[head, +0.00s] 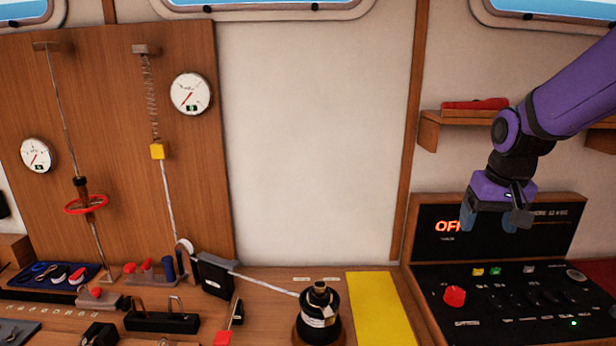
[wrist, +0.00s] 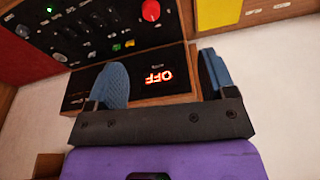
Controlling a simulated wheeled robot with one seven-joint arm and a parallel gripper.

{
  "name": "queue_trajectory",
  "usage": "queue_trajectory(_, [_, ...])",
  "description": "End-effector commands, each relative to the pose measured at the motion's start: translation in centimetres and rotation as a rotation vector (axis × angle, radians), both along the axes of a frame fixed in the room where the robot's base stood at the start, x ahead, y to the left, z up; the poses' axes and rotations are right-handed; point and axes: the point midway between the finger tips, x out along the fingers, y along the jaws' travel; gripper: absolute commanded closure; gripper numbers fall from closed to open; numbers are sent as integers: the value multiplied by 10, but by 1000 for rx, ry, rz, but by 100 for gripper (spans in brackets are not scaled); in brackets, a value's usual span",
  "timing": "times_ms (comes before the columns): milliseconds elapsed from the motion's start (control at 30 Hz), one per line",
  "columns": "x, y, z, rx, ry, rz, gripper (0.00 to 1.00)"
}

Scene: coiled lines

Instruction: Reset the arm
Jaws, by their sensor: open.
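My purple arm (head: 575,90) comes in from the upper right in the head view. My gripper (head: 492,215) hangs at its end with blue fingertips, in front of the black panel's display (head: 448,226), which reads OFF in orange. In the wrist view my gripper (wrist: 160,85) shows its two blue fingers spread apart with nothing between them. The OFF display (wrist: 159,77) appears upside down beyond the fingers. The gripper touches nothing that I can make out.
A control panel (head: 500,305) with a red knob (head: 454,296) stands below my gripper. A yellow mat (head: 378,308) and a black winch (head: 319,312) with a white line are left of it. A shelf (head: 470,117) is on the wall. The white wall (head: 315,140) is bare.

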Motion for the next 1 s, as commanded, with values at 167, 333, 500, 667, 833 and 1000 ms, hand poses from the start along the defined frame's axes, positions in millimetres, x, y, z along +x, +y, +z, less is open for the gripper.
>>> queue_trajectory(167, [-45,10,35,2,-65,26,23])
queue_trajectory(333, [-88,18,57,0,-120,53,23])
queue_trajectory(500, [-131,25,72,-4,-176,78,23])
queue_trajectory(667, [-169,31,78,-11,-224,100,23])
queue_trajectory(833, [-195,34,79,-16,-257,115,23])
queue_trajectory(1000, [-205,35,78,-20,-267,120,23])
